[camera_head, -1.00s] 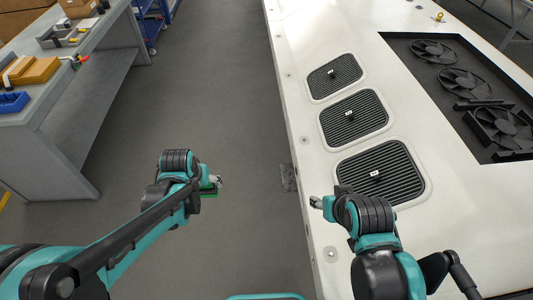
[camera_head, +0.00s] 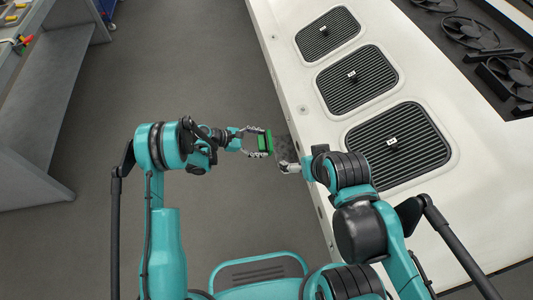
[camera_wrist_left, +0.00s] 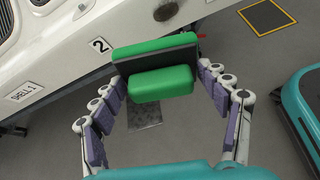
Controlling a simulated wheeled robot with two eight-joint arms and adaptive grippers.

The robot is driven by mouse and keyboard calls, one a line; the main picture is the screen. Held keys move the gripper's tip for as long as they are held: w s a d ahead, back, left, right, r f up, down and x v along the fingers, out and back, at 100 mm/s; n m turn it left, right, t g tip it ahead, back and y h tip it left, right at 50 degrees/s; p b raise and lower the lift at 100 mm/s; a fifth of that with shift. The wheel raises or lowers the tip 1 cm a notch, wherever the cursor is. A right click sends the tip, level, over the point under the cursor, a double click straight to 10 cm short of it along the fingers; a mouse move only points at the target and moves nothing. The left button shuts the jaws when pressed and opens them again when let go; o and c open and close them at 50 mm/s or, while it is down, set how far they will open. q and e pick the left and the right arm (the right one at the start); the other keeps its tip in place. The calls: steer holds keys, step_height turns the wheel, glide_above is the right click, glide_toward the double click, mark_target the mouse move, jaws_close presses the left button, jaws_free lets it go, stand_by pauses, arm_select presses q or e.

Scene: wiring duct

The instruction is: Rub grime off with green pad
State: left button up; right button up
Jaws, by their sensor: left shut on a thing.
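The green pad (camera_head: 265,143) is held upright by my left gripper (camera_head: 259,142), in open space just left of the white unit's edge. In the left wrist view the pad (camera_wrist_left: 161,83) has two green parts with a dark band between them. The fingers of my left gripper (camera_wrist_left: 161,76) close on it from both sides. A dark, mottled patch (camera_head: 283,150) shows behind the pad, beside the white unit. The patch also shows in the left wrist view (camera_wrist_left: 146,113), apparently at floor level; I cannot tell if it is grime. My right gripper (camera_head: 289,167) is near the unit's edge, its jaws unclear.
The white unit (camera_head: 309,108) with several dark vent grilles (camera_head: 399,146) and black fans (camera_head: 470,32) fills the right side. A grey workbench (camera_head: 35,130) stands at the left. The floor (camera_head: 175,70) between them is clear.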

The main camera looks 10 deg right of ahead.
mark_target(267, 149)
arm_select(q)
steer(key=shift+n+t+h, duration=0.3)
steer(key=shift+t+h, duration=0.1)
steer(key=shift+h, duration=0.2)
steer(key=d+f, duration=0.1)
steer(key=s+d+f, duration=0.1)
steer(key=f, duration=0.1)
steer(key=shift+d+f+b, duration=0.25)
steer(key=shift+b, duration=0.1)
steer(key=shift+w+d, duration=0.15)
steer(key=shift+d, duration=2.8)
steer(key=shift+d, duration=1.05)
